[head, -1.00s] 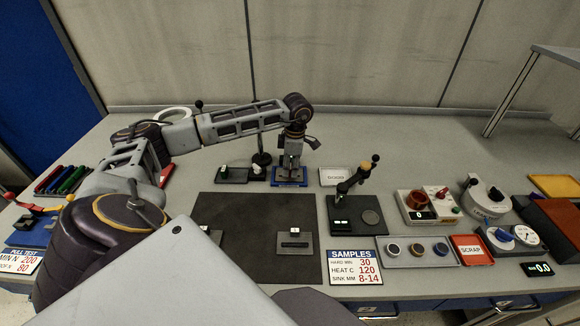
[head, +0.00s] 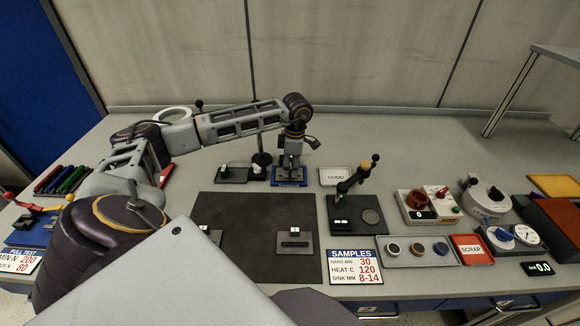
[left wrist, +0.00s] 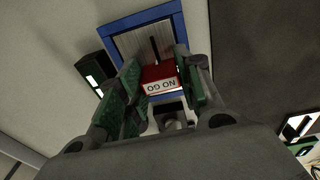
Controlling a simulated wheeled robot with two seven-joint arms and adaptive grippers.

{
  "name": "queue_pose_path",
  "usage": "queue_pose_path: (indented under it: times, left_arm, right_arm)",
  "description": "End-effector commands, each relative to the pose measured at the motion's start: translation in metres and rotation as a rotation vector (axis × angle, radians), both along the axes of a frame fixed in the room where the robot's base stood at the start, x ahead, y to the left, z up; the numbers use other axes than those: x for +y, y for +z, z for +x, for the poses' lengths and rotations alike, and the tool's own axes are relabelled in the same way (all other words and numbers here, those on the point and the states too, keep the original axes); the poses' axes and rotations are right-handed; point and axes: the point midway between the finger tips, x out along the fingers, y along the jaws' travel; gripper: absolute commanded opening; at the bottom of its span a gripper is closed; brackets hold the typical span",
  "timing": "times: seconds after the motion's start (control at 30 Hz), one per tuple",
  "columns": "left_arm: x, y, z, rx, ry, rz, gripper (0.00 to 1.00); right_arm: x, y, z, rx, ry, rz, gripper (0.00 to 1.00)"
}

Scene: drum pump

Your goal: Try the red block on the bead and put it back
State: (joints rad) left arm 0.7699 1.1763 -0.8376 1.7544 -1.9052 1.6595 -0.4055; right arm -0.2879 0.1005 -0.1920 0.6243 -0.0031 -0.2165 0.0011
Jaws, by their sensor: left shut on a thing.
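My left gripper (head: 290,165) is shut on the red block (left wrist: 158,76), which carries a white NO GO label. In the left wrist view the block sits between the green-padded fingers. It is over a grey plate in a blue frame (left wrist: 137,20), and the blue frame also shows in the head view (head: 289,184). A thin dark upright line (left wrist: 155,48), possibly the bead, runs on the plate up to the block's far edge. I cannot tell whether the block touches it. In the head view the gripper hides the block. My right gripper is not in view.
A dark stand (head: 232,175) with a white piece is left of the blue frame, a GOOD tray (head: 334,183) right of it. A dark mat (head: 250,210) lies in front. A SAMPLES sign (head: 353,254), a black tester (head: 350,222) and a SCRAP tray (head: 472,262) are farther right.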

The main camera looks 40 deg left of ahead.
Motion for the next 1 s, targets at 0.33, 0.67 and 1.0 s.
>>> queue_pose_path:
  times: [0.33, 0.67, 1.0]
  left_arm:
    - [-0.0043, -0.0230, -0.0094, 0.038, -0.007, -0.006, 0.11]
    - [-0.0040, -0.0251, -0.0094, 0.038, -0.007, -0.006, 0.12]
    - [-0.0038, -0.0272, -0.0097, 0.039, -0.007, -0.006, 0.07]
  right_arm:
    - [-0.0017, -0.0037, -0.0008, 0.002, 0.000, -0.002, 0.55]
    - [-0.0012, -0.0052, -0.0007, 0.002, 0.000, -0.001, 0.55]
    - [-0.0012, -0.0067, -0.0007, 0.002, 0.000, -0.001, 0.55]
